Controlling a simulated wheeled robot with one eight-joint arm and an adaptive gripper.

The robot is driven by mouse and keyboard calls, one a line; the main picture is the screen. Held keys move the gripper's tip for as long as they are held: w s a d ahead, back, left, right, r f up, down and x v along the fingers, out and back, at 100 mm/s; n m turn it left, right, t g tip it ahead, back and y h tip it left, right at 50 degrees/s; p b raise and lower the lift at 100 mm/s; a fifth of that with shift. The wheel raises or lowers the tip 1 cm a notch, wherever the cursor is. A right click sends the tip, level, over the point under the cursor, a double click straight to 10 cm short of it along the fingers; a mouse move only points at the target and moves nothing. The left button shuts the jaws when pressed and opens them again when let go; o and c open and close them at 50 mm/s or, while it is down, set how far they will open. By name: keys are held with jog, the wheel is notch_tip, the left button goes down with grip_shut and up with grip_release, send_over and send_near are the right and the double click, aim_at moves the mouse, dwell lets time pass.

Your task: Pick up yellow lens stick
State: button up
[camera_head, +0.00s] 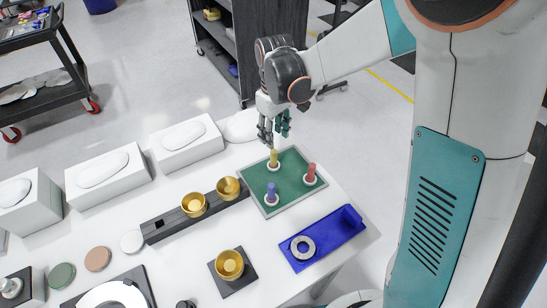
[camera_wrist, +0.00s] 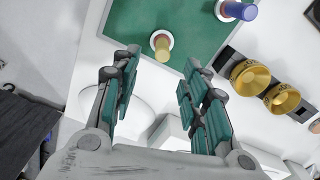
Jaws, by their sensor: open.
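The yellow lens stick (camera_head: 274,157) stands upright in a white ring on a green mat (camera_head: 290,165) with a grey border. A purple stick (camera_head: 271,192) and a red stick (camera_head: 311,173) stand on the same mat. My gripper (camera_head: 272,138) is above the mat's far edge, close to the yellow stick. In the wrist view my gripper (camera_wrist: 158,75) is open, with its teal-padded fingers apart and nothing between them. The yellow stick (camera_wrist: 161,47) shows just beyond the fingertips, roughly midway between them. The purple stick (camera_wrist: 239,10) is at upper right there.
A dark rail (camera_head: 170,224) with gold cups (camera_head: 194,204) lies left of the mat. A blue holder (camera_head: 322,240) with a grey ring (camera_head: 302,247) lies in front. White boxes (camera_head: 187,143) line the table's back. A dark shelf cart (camera_head: 245,45) stands behind.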

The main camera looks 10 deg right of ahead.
aim_at(274, 157)
notch_tip(274, 157, down, 5)
jog(key=shift+r+b, duration=0.1)
jog(key=shift+b, duration=0.35)
jog(key=shift+s+a+f+b, duration=0.1)
jog(key=shift+f+b, duration=0.35)
jog(key=shift+f, duration=1.1)
jog(key=shift+s+f+b, duration=0.1)
jog(key=shift+f+b, duration=0.3)
jog(key=shift+f, duration=1.1)
grip_shut()
